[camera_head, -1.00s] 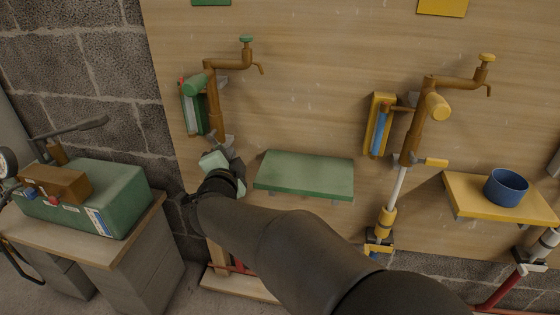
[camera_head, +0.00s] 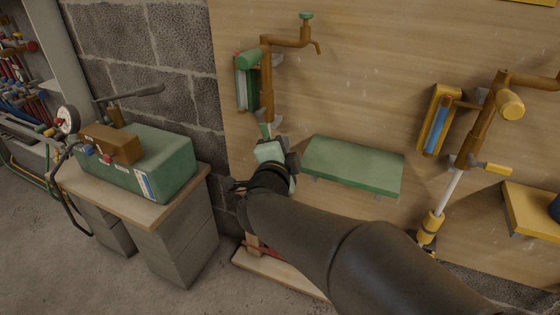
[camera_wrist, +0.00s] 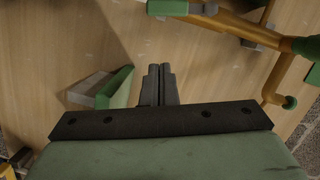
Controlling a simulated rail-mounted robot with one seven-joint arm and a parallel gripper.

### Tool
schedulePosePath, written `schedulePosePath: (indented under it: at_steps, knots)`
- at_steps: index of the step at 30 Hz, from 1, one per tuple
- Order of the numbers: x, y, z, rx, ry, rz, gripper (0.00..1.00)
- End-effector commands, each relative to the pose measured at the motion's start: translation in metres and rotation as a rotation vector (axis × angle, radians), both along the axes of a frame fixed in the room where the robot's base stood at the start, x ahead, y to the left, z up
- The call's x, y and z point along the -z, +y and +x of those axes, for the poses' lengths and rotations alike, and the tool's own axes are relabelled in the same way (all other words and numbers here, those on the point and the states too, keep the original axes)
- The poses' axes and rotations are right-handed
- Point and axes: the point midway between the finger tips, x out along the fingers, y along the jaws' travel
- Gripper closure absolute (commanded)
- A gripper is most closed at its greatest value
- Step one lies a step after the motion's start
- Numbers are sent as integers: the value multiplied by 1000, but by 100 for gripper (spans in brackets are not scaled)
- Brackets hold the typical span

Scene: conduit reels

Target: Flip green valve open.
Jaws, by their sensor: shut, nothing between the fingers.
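A brown pipe (camera_head: 267,85) with a green-knobbed tap stands on the wooden board. A green lever (camera_wrist: 168,7), apparently the green valve's handle, sticks out from the lower pipe at the top edge of the wrist view. In the head view a small green piece (camera_head: 265,130) shows at the pipe's foot, largely hidden by my gripper (camera_head: 277,147). In the wrist view my gripper (camera_wrist: 159,70) is shut and empty, its fingers together. The fingertips appear below the lever in that picture, with a visible gap; depth is hard to tell.
A green shelf (camera_head: 352,165) juts out just right of my gripper; it also shows left of the fingers in the wrist view (camera_wrist: 115,88). A green box (camera_head: 150,163) with a gauge stands on a bench at left. A yellow-handled pipe (camera_head: 485,115) is at right.

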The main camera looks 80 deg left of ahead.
Motion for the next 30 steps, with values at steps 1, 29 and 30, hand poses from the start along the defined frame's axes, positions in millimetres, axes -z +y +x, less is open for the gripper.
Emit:
schedulePosePath:
  at_steps: [1,29,30]
  knots:
    - [-5,-12,-3,1,-4,-1,100]
    - [-4,-65,-18,3,-1,1,100]
    - [-4,-65,-18,3,-1,1,100]
